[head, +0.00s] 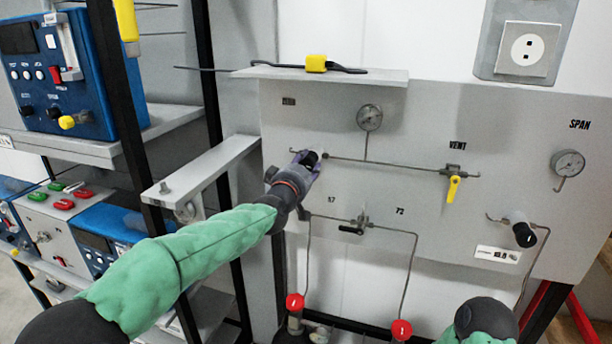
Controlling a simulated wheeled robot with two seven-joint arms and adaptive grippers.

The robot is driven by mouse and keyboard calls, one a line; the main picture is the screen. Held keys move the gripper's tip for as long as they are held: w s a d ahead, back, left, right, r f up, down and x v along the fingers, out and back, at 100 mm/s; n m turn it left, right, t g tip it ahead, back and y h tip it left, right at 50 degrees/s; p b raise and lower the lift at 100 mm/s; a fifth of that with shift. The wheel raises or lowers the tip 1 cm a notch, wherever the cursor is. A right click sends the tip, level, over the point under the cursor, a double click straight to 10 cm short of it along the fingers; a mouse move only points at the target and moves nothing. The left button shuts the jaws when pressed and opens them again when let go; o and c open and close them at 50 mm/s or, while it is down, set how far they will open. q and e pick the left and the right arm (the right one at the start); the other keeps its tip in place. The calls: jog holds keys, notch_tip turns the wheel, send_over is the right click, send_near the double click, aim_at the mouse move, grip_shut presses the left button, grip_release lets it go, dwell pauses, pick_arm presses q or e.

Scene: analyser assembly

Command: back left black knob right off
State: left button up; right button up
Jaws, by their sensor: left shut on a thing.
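The back left black knob (311,158) sits on the upper left of the grey panel (420,110), at the left end of a thin pipe. My left gripper (307,160) reaches up to it from the lower left and is shut on it. The fingers and wrist hide part of the knob, so its turn position cannot be read. A label above it is too small to read surely. My right arm shows only as a rounded green and black part at the bottom right; its gripper is out of the picture.
A gauge (369,118), a yellow vent handle (453,188), a black lever (351,230) and another black knob (524,235) are on the panel. Two red knobs (401,329) stand below. A shelf (320,75) juts out above. A rack with blue instruments (75,75) stands left.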

pick_arm(q)
jog(key=n+b, duration=0.1)
jog(key=n, duration=0.1)
jog(key=n+b, duration=0.1)
jog(key=n, duration=0.1)
jog(key=shift+d+f+b, duration=0.1)
jog(key=shift+f+b, duration=0.2)
jog(key=shift+f, duration=0.1)
jog(key=n+b, duration=0.1)
jog(key=n, duration=0.4)
jog(key=shift+r+b, duration=0.1)
jog(key=shift+b, duration=0.3)
jog(key=n+b, duration=0.1)
jog(key=n, duration=0.4)
jog(key=shift+b, duration=0.3)
jog(key=n+b, duration=0.1)
jog(key=n, duration=0.4)
jog(key=shift+r+n, duration=0.1)
jog(key=shift+n, duration=0.3)
jog(key=shift+r, duration=0.1)
jog(key=o, duration=1.1)
jog(key=shift+o, duration=0.2)
jog(key=shift+s+r, duration=0.1)
jog(key=shift+r, duration=0.05)
